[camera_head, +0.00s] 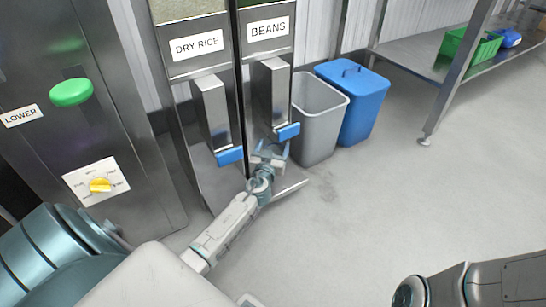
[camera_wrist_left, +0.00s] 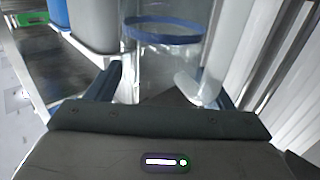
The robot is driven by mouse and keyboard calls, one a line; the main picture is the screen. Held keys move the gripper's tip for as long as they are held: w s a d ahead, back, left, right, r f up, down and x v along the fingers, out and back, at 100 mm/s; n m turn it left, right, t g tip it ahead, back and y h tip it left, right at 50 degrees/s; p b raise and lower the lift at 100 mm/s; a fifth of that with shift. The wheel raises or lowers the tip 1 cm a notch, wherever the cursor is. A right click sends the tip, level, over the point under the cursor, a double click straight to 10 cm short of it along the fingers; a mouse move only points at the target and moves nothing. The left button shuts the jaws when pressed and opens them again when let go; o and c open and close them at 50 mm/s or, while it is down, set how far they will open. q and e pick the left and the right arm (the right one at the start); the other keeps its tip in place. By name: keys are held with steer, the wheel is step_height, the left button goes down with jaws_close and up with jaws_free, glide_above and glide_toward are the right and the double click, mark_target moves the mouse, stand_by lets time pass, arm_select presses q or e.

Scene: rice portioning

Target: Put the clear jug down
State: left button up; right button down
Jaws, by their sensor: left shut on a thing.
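The clear jug (camera_wrist_left: 165,68) with a blue band (camera_wrist_left: 165,30) around its top stands between the fingers of my left gripper (camera_wrist_left: 165,90) in the left wrist view. The fingers are shut on it. In the head view my left gripper (camera_head: 268,157) is low, in front of the foot of the BEANS dispenser (camera_head: 270,95). The jug is hard to make out there, and I cannot tell whether its bottom touches the surface below. My right gripper is out of view.
The DRY RICE dispenser (camera_head: 211,115) stands left of the BEANS one. A grey bin (camera_head: 317,120) and a blue bin (camera_head: 358,98) stand to the right. A metal shelf (camera_head: 415,60) holds a green crate (camera_head: 470,48). The floor at right is clear.

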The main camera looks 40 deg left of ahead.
arm_select(q)
steer(key=f, duration=0.1)
steer(key=f+b, duration=0.2)
steer(key=shift+w+a+f, duration=0.15)
steer(key=shift+w+f, duration=0.2)
steer(key=shift+r, duration=0.1)
steer(key=shift+b, duration=0.35)
steer(key=o, duration=1.3)
